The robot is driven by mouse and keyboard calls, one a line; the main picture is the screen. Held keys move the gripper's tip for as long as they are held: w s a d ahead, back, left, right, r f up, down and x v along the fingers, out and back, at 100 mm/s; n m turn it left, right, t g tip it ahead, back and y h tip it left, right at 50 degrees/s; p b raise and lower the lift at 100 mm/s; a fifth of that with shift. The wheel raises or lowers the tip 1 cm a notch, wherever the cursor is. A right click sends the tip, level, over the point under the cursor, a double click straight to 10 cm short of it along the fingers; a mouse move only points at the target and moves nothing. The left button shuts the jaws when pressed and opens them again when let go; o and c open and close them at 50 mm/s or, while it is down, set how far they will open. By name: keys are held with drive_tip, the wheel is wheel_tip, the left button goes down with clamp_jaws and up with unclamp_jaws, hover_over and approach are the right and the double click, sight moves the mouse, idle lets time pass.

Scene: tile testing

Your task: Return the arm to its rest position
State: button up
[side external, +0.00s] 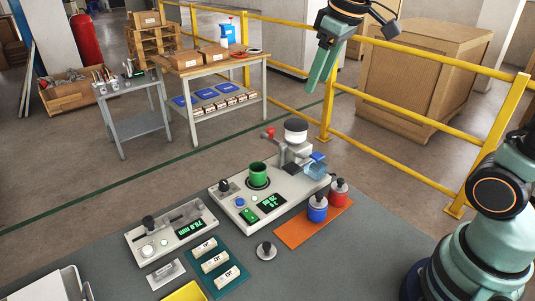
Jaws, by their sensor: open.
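My gripper (322,68) hangs high at the upper middle of the side view, well above the work table and apart from everything on it. Its two green fingers point downward with nothing between them. The jaws are open. My arm's teal base and lower links stand at the right edge; the links between base and gripper are partly out of the picture.
The grey table (340,260) holds a test machine with a green cup (258,174), a gauge box (172,236), labelled tiles on a teal mat (236,284), and red and blue bottles on an orange mat (295,236). Yellow railing (420,135) runs behind.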

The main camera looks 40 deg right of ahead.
drive_tip(key=s+f+m+t, duration=0.1)
drive_tip(key=s+f+m, duration=0.1)
drive_tip(key=s+f, duration=0.4)
drive_tip(key=s, duration=0.3)
drive_tip(key=shift+s+a+f+m+t, duration=0.3)
drive_tip(key=shift+s+m+t, duration=0.05)
drive_tip(key=shift+m+t, duration=0.05)
